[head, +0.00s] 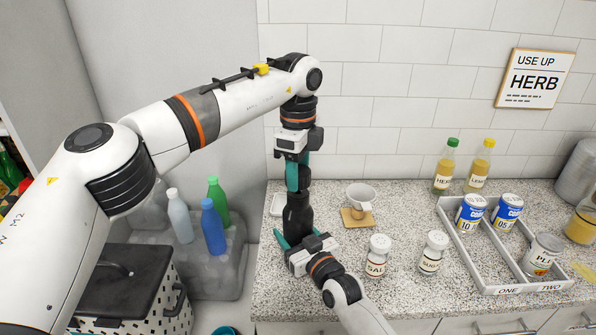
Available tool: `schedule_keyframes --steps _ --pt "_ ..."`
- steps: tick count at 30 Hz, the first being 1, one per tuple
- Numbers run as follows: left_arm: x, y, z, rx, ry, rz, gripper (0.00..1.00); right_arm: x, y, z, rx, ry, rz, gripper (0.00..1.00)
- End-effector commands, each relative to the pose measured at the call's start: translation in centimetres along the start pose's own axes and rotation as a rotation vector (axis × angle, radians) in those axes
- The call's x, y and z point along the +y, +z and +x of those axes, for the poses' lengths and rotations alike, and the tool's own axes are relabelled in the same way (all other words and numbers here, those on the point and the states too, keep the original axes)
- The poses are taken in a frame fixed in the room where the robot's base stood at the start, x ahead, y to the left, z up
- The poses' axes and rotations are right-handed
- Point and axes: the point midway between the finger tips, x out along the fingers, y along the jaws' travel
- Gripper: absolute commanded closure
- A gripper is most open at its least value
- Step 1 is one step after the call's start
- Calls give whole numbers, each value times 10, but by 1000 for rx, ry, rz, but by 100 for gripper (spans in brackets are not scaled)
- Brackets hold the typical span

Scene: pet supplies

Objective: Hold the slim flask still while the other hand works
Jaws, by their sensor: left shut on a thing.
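The slim flask (298,218) is black and stands upright on the speckled counter, left of centre. My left gripper (298,178) comes down from above with teal fingers shut on the flask's narrow upper part. The fingers hide part of the flask's top. My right gripper (298,234) reaches in low from the front. Its teal fingers are spread on either side of the flask's lower body, and the left finger looks apart from it. The gripper body partly hides the flask's base.
A white cup (361,196) on a wooden base stands right of the flask. Two labelled shakers, one marked SALT (377,258), stand in front. A divided grey tray (465,248) with cans is at right. Two oil bottles (445,168) stand by the wall.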

Motion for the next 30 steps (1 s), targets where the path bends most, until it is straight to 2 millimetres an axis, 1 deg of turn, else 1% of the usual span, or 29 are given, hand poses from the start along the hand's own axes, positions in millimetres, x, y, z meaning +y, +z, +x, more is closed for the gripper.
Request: schedule_keyframes --steps 5,13,15,20,21,25,30 --pt "0 0 -6 0 2 0 82 0 0 0 1 0 1 100" --pt "0 0 -37 0 1 -1 82 0 0 0 1 0 1 100" --pt "0 0 -40 0 0 0 82 0 0 0 1 0 1 100" --pt "0 0 -40 0 0 0 82 0 0 0 1 0 1 100" --pt "0 0 -40 0 0 0 82 0 0 0 1 0 1 33" --pt "0 0 -40 0 0 0 82 0 0 0 1 0 1 13" --pt "0 0 -40 0 0 0 82 0 0 0 0 0 0 13"
